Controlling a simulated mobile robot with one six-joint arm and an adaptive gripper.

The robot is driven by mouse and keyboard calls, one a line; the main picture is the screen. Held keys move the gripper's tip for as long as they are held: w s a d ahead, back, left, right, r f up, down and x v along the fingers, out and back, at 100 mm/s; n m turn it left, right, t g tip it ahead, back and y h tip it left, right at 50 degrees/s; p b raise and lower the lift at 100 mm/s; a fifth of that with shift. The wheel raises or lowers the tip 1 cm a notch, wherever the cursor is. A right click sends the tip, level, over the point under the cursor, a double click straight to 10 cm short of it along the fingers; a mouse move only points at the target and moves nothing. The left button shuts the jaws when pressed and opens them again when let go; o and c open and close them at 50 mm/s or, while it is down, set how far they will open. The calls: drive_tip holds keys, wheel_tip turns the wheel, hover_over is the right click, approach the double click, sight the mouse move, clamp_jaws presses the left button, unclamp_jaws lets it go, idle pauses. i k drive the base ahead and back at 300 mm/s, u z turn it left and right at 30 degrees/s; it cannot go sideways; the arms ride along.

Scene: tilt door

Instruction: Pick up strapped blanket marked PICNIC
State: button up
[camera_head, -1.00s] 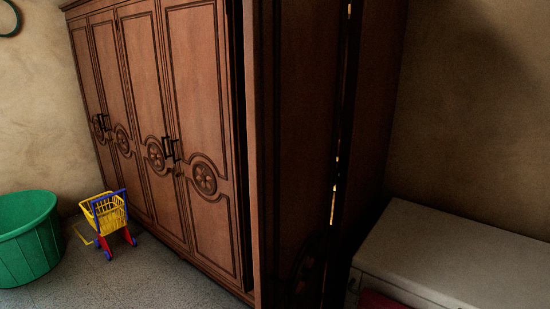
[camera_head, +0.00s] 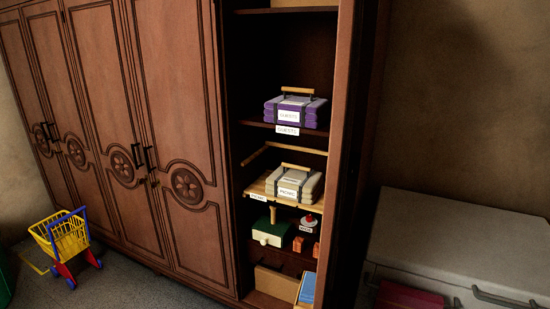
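The cream strapped blanket (camera_head: 294,187) with a white label reading PICNIC sits on a light wooden shelf board (camera_head: 258,186) in the open right-hand section of the wardrobe. It is folded and has a wooden carry handle on top. A small label is on the board's front edge. A purple strapped bundle (camera_head: 296,112) with a similar handle lies on the shelf above, over a label that seems to read GUESTS. My gripper is not in view.
The wardrobe (camera_head: 130,150) has its other doors shut; the open door (camera_head: 340,150) stands edge-on at right. Below the blanket are a green box (camera_head: 271,232) and smaller items. A toy cart (camera_head: 66,240) stands at left, a white chest (camera_head: 450,245) at right.

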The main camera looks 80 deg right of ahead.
sight(300, 184)
drive_tip(key=i, duration=1.3)
drive_tip(key=z, duration=3.4)
